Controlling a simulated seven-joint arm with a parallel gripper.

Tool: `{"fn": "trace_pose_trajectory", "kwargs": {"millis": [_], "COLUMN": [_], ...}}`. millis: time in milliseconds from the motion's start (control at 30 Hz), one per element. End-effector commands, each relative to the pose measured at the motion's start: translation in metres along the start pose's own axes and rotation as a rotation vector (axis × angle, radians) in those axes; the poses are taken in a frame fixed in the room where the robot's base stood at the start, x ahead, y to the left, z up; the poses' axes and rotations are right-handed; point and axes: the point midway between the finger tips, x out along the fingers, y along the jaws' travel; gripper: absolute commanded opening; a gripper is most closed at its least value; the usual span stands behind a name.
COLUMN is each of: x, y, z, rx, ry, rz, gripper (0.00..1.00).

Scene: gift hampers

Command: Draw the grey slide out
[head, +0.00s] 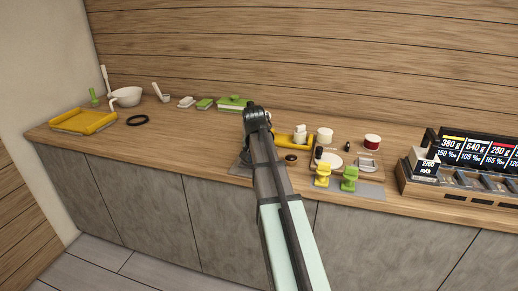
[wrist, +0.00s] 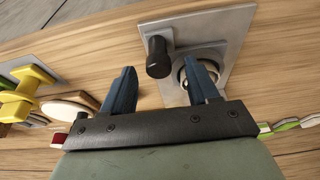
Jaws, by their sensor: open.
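A grey metal plate (wrist: 232,32) lies on the wooden worktop in the wrist view, with a smaller grey piece on it that looks like the slide (wrist: 172,82). An upright black knob (wrist: 157,57) stands on this piece. A round metal ring or opening (wrist: 203,70) is beside the knob, partly hidden by my right finger. My gripper (wrist: 161,67) is open, its two blue fingers apart, with the knob showing between and beyond the tips. I cannot tell any contact. In the head view my arm hides most of the plate (head: 240,168).
Right of my arm in the head view stand a yellow tray (head: 282,139), white jars, a yellow piece (head: 322,174) and a green piece (head: 349,179). A display rack (head: 460,187) is at the far right.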

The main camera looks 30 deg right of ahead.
Motion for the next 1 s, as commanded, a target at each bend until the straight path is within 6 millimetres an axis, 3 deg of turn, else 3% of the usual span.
{"fn": "trace_pose_trajectory", "kwargs": {"millis": [500,1000], "x": [-0.039,-0.047], "y": [0.0,0.0], "z": [-0.013,-0.013], "rx": [0.0,0.0], "ry": [0.0,0.0], "rz": [0.0,0.0], "gripper": [0.6,0.6]}}
